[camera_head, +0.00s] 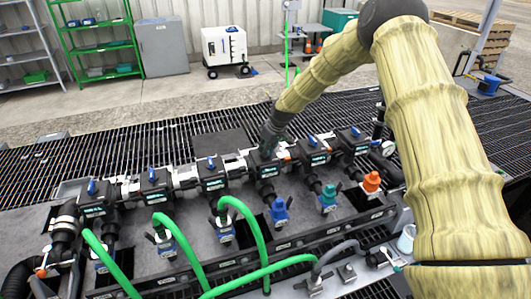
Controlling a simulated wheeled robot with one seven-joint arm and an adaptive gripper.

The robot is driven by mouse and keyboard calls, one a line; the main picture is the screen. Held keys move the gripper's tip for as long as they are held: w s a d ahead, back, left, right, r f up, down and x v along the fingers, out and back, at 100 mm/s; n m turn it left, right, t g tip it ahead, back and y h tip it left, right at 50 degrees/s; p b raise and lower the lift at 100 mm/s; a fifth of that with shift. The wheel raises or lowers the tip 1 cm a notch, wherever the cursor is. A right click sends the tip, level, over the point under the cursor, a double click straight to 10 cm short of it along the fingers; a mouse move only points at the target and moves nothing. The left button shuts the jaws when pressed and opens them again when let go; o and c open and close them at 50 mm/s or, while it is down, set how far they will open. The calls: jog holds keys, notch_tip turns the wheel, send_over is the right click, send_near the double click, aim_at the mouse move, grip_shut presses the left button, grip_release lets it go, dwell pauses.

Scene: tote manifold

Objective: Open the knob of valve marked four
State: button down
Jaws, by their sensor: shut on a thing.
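A row of dark valves with blue knobs runs across the manifold in the head view. The fourth valve (266,170) from the left stands under my gripper (268,148). My gripper comes down from above and is shut at the top of this valve, where the other valves carry their knobs. The knob itself is hidden by the fingers, so its angle cannot be told. The white-on-teal labels are too small to read for a number.
Neighbouring blue knobs stand close on both sides, on the third valve (210,163) and the fifth valve (312,141). Green hoses (255,228) arch up in front. A blue cap (279,211), a teal cap (329,195) and an orange cap (372,181) sit on front outlets. Black grating (130,148) lies behind.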

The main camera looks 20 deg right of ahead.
jog(key=n+b, duration=0.1)
jog(key=n+y+b, duration=0.1)
jog(key=n, duration=0.1)
jog(key=n+g+b, duration=0.1)
jog(key=shift+w+d+f+n+y, duration=0.2)
jog(key=shift+d+f+n+y, duration=0.05)
jog(key=shift+d+n+y, duration=0.05)
jog(key=n+b, duration=0.1)
jog(key=n, duration=0.1)
jog(key=shift+w+n+g+y+b, duration=0.1)
jog(key=shift+n+g+y+b, duration=0.2)
jog(key=shift+n+g+b, duration=0.1)
jog(key=n+g+b, duration=0.1)
jog(key=n, duration=0.2)
jog(key=shift+w+d+r+b, duration=0.1)
jog(key=shift+w+b, duration=0.05)
jog(key=shift+b, duration=0.25)
jog(key=shift+w+r+n+g+b, duration=0.1)
jog(key=shift+n+g+b, duration=0.45)
jog(key=shift+n, duration=0.85)
jog(key=c, duration=1.5)
grip_release()
jog(key=shift+y, duration=0.3)
jog(key=shift+o, duration=0.2)
